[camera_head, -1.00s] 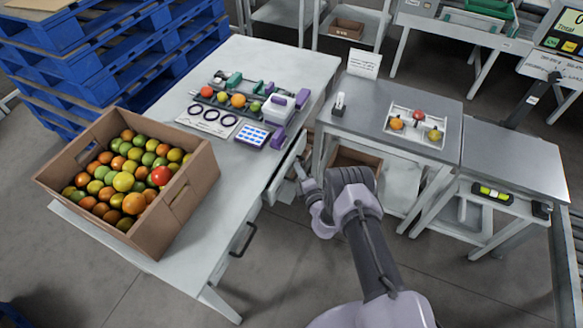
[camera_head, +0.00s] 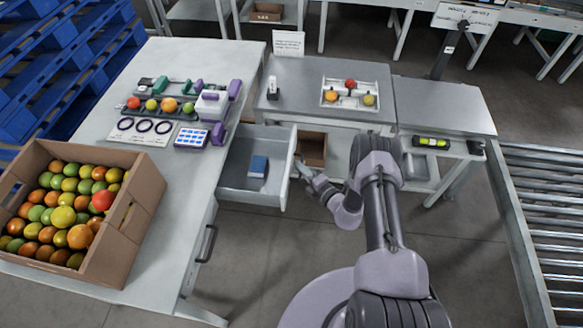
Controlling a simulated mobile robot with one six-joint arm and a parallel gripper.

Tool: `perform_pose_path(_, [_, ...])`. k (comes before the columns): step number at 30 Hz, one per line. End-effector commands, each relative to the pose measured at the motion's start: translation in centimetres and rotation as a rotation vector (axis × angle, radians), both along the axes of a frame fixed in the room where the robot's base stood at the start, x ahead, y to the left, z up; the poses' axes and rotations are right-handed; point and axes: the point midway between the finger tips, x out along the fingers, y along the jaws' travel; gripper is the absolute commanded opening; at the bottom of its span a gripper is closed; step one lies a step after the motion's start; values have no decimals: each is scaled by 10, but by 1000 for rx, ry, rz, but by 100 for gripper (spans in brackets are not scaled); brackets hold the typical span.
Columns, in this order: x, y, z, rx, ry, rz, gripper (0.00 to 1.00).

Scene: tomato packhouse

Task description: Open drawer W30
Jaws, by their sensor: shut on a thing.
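A grey-white drawer (camera_head: 289,178) stands well out from the right side of the long white table. Its inside is visible and holds a small blue box (camera_head: 258,166). My gripper (camera_head: 300,170) is at the outer face of the drawer's front, shut on the drawer handle, which is mostly hidden by the fingers. No W30 label can be read on the drawer. A second front with a dark handle (camera_head: 207,243) is on the near part of the same table side and looks closed.
The white table (camera_head: 165,210) bears a carton of tomatoes (camera_head: 140,215), sizing rings and a purple-handled device. A grey bench (camera_head: 300,103) with a small tomato tray stands behind the drawer. A cardboard box (camera_head: 312,150) is under it. Floor in front of the drawer is clear.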

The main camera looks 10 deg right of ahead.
Motion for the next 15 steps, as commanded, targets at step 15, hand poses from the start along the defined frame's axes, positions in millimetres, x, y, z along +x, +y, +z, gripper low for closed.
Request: perform_pose_path(15, [-1,-5,0,-1,-1,-1,15])
